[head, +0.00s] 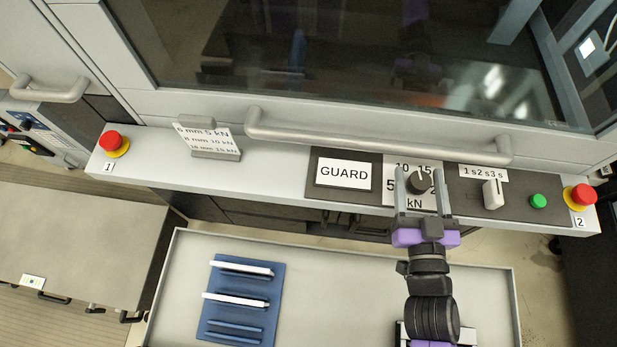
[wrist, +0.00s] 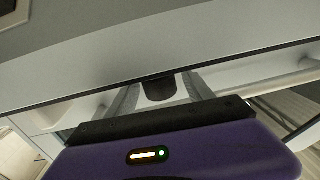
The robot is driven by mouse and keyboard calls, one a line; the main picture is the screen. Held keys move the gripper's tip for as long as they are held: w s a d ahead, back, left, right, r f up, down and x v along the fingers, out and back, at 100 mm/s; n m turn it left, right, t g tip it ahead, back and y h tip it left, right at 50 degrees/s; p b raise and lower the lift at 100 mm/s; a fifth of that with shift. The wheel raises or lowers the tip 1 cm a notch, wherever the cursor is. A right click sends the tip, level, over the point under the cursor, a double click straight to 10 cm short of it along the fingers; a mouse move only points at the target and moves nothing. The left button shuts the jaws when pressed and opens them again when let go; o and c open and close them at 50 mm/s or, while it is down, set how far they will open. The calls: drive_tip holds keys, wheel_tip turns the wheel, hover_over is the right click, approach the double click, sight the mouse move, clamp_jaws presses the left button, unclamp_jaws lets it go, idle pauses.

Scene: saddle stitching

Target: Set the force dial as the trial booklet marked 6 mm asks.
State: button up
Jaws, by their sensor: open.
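The force dial (head: 419,184) is a dark round knob on the panel, with 5, 10, 15 and kN printed around it. My gripper (head: 420,173) is open, with one finger on each side of the dial. The wrist view also shows the dark knob (wrist: 160,88) between the two spread fingers. I cannot tell which number the dial points at. A small card (head: 207,138) on the ledge reads 6 mm 5 kN, 8 mm 10 kN and 10 mm 15 kN. White booklets (head: 236,299) stand in a blue rack (head: 256,342); no marking on them is readable.
Left of the dial is a GUARD label (head: 343,175). Right of it are a pale lever (head: 493,194) marked 1s 2s 3s, a green button (head: 538,201) and a red button (head: 582,195). Another red button (head: 111,141) is at left. A handle bar (head: 375,137) runs behind the panel.

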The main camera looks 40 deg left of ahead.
drive_tip(key=shift+f+m+t+h+b, duration=0.1)
drive_tip(key=shift+m+t+h+b, duration=1)
drive_tip(key=shift+h, duration=0.5)
drive_tip(key=shift+m+h, duration=0.4)
